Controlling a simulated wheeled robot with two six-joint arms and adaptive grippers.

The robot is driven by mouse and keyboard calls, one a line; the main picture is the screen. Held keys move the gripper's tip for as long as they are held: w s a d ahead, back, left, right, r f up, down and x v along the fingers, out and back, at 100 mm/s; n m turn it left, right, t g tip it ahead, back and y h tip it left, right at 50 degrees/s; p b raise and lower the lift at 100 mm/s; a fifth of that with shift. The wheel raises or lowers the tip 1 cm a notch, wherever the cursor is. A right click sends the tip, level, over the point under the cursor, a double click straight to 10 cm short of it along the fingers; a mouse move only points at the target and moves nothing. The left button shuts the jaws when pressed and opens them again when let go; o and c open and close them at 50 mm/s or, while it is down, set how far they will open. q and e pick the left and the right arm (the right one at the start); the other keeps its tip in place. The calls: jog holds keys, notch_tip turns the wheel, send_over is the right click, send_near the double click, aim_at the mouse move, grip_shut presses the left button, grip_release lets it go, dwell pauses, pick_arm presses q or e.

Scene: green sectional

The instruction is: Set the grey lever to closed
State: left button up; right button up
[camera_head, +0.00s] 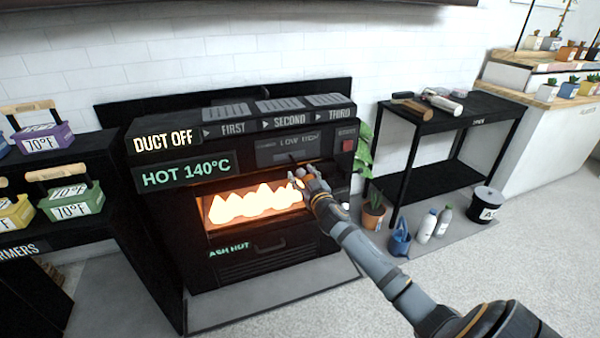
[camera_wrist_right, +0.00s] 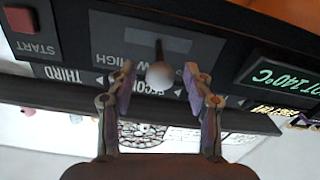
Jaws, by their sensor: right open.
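The grey lever (camera_wrist_right: 160,75) has a pale round knob on a dark stem, which comes out of a slot in the grey plate (camera_wrist_right: 112,40) on the stove front. In the head view this plate (camera_head: 275,153) reads LOW and HIGH; any other marking is too small to read. My right gripper (camera_head: 302,180) is at the plate's lower edge and hides most of the lever there. In the right wrist view my right gripper (camera_wrist_right: 158,85) is open, one finger on each side of the knob, with visible gaps. My left gripper is not in view.
A red START button (camera_head: 348,145) is right of the plate. Labelled flaps (camera_head: 280,105) line the stove top. A black cart (camera_head: 455,118) stands at right.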

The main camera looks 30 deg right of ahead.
jog(key=shift+w+d, duration=0.15)
jog(key=shift+w, duration=0.55)
jog(key=shift+c, duration=0.2)
grip_shut()
